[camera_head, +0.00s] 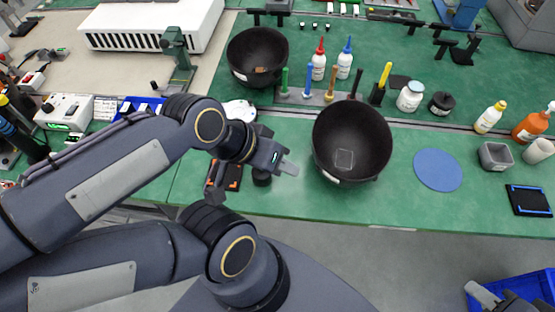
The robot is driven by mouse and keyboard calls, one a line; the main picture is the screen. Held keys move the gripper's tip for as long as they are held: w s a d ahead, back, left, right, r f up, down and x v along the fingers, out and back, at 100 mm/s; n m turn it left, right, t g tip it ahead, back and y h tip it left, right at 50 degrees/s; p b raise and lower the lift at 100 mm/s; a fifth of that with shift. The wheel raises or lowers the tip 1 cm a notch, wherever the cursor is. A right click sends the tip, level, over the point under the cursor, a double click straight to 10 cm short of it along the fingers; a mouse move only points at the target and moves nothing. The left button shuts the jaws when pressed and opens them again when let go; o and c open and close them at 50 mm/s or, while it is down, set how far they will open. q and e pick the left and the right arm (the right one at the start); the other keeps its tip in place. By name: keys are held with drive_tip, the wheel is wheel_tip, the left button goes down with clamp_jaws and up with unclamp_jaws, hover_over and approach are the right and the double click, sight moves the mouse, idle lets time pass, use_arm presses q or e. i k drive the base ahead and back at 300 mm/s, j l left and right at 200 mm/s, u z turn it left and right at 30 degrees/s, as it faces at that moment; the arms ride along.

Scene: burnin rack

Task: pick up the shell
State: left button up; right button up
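Two dark, round, bowl-like shells stand open side up on the green bench mat. The nearer shell (330,128) is at the middle front and has a pale square mark on its inside bottom. The farther shell (243,50) is at the back left. My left gripper (257,184) is just left of the nearer shell, apart from it. Its fingers look spread, with nothing between them that I can see held.
A row of upright coloured tools (331,85) and bottles (318,66) stands behind the nearer shell. A blue disc (438,169) lies to its right. A small black cylinder (262,177) and dark tray (233,180) lie near my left gripper. A blue crate (535,286) is bottom right.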

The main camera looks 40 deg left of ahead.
sight(352, 142)
drive_tip(key=i+l, duration=0.1)
drive_tip(key=l, duration=0.45)
drive_tip(key=l+u, duration=0.2)
drive_tip(key=u, duration=0.3)
drive_tip(key=i+l+u, duration=0.1)
drive_tip(key=u, duration=0.4)
drive_tip(key=l+u, duration=0.3)
drive_tip(key=u, duration=1.4)
